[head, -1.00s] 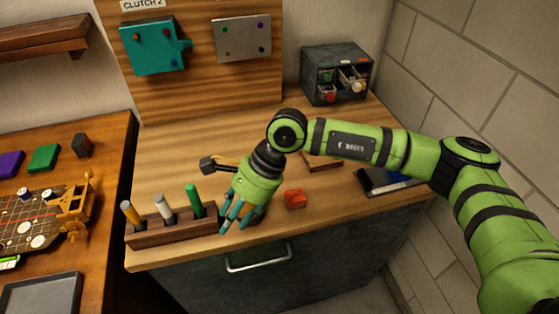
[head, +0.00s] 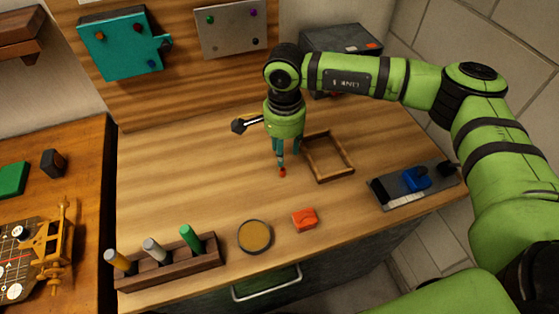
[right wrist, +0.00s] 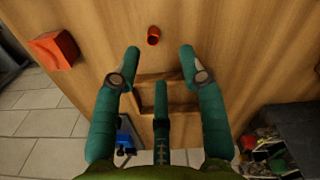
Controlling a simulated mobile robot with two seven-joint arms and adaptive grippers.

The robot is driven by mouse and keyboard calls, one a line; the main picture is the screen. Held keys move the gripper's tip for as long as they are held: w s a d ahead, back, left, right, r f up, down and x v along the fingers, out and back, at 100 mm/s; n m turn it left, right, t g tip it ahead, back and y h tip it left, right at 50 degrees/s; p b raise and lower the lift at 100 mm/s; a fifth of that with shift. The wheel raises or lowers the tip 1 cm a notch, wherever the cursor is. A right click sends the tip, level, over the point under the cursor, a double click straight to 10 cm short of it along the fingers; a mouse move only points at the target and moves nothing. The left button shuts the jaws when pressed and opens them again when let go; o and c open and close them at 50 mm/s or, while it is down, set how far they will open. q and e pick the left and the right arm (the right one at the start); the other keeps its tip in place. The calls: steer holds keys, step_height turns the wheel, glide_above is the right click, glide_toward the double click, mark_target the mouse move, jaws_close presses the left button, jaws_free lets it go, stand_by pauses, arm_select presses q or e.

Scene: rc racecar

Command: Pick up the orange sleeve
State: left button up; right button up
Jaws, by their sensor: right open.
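The orange sleeve (head: 282,172) is a small orange-red cylinder on the wooden bench top, left of the small wooden frame. In the right wrist view the sleeve (right wrist: 153,36) shows its open, hollow end and lies beyond the fingertips, between their lines. My right gripper (head: 279,155) points down just above and behind the sleeve in the head view. Its teal fingers also show in the right wrist view (right wrist: 160,62), spread apart with nothing between them. I cannot tell whether a finger touches the sleeve. My left gripper is not in view.
A wooden frame (head: 327,157) lies right of the gripper, and a hammer-like tool (head: 246,124) to its left. An orange-red block (head: 304,219), a round tan disc (head: 255,236) and a rack of pens (head: 170,268) line the front. A blue-topped device (head: 415,181) lies right.

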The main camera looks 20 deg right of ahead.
mark_target(283, 175)
steer(key=f+p, duration=0.1)
steer(key=s+f+p, duration=0.1)
steer(key=shift+s+a+f+p, duration=0.2)
steer(key=shift+f+p, duration=0.1)
steer(key=shift+p, duration=0.05)
steer(key=shift+w+f, duration=0.2)
steer(key=shift+f, duration=1.3)
steer(key=shift+c, duration=1.2)
steer(key=c, duration=0.5)
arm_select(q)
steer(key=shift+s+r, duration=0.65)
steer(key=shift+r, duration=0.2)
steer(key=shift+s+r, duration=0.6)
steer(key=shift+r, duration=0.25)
